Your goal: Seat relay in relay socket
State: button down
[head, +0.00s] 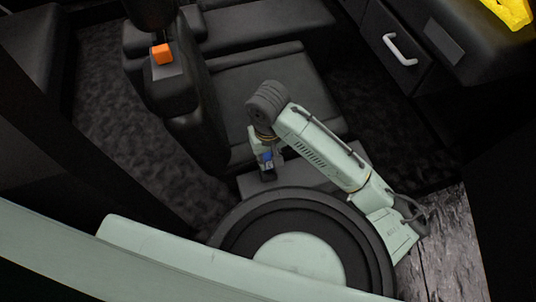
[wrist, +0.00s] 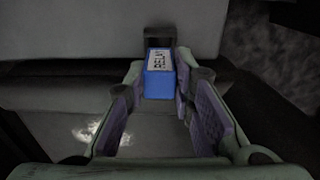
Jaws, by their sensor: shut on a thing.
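The relay (wrist: 160,80) is a blue block with a white top label reading RELAY. It sits between the fingertips of my gripper (wrist: 160,75), which is shut on it. A small black block (wrist: 160,36), which looks like the relay socket, stands right beyond the relay in the wrist view. I cannot tell whether the relay touches it. The relay's underside is hidden.
A dark seat (head: 260,85) lies beyond my arm. An orange block (head: 163,54) is on the black console to the left. A drawer with a white handle (head: 400,49) and a yellow item (head: 510,12) are at the upper right. Dark carpet lies around.

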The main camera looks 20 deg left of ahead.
aim_at(268, 167)
jog(key=shift+f+b, duration=0.8)
jog(key=shift+f, duration=0.55)
jog(key=shift+f+b, duration=1.75)
jog(key=shift+f, duration=0.1)
jog(key=c, duration=1.3)
grip_release()
notch_tip(268, 167, up, 12)
jog(key=shift+r, duration=0.1)
